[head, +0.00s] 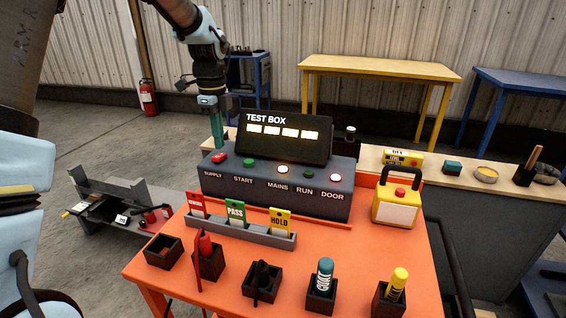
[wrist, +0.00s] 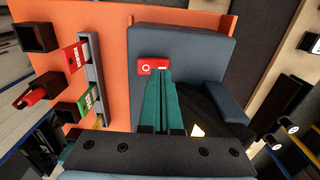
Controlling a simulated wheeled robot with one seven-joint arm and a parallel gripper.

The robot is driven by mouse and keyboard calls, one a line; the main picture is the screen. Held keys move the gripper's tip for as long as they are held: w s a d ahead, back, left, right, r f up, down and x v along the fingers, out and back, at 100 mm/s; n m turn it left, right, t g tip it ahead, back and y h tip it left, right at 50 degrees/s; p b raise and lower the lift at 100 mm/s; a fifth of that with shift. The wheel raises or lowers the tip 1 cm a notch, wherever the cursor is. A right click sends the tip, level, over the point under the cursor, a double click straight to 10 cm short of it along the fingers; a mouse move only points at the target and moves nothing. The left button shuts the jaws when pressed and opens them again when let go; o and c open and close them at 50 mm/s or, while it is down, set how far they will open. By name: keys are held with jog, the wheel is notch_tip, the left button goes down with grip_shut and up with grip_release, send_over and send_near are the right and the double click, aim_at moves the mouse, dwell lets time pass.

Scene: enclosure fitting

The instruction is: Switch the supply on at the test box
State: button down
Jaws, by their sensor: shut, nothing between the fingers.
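The test box (head: 270,190) is a dark grey console with a sloped face and an upright black display (head: 284,142) reading TEST BOX, with several lit yellow panels. The red supply switch (head: 218,157) is at its left end, above the word SUPPLY. It also shows in the wrist view (wrist: 153,64), with a white circle at one end and a white bar at the other. My gripper (head: 217,143) has green fingers, pointing down and closed together, just behind and above the switch. In the wrist view the fingertips (wrist: 163,74) overlap the switch's bar end; contact cannot be told.
The mains lamp (head: 283,169) glows warm white, the run lamp (head: 309,171) is dark green and the door lamp (head: 336,178) is lit. A card rack (head: 240,233), several dark bins and a yellow case (head: 397,204) stand on the orange table (head: 160,265).

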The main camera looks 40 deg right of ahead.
notch_tip(320, 180, up, 5)
jog(key=p, duration=0.4)
jog(key=shift+r, duration=0.1)
dwell(0.4)
jog(key=s+a+n, duration=0.3)
jog(key=a+n, duration=1.1)
jog(key=a, duration=0.6)
jog(key=s+a+f+n+t, duration=0.1)
jog(key=s+a+f+n, duration=0.1)
jog(key=s+a+n, duration=0.7)
jog(key=a+n, duration=0.3)
jog(key=n, duration=0.1)
jog(key=shift+a+f+t, duration=0.3)
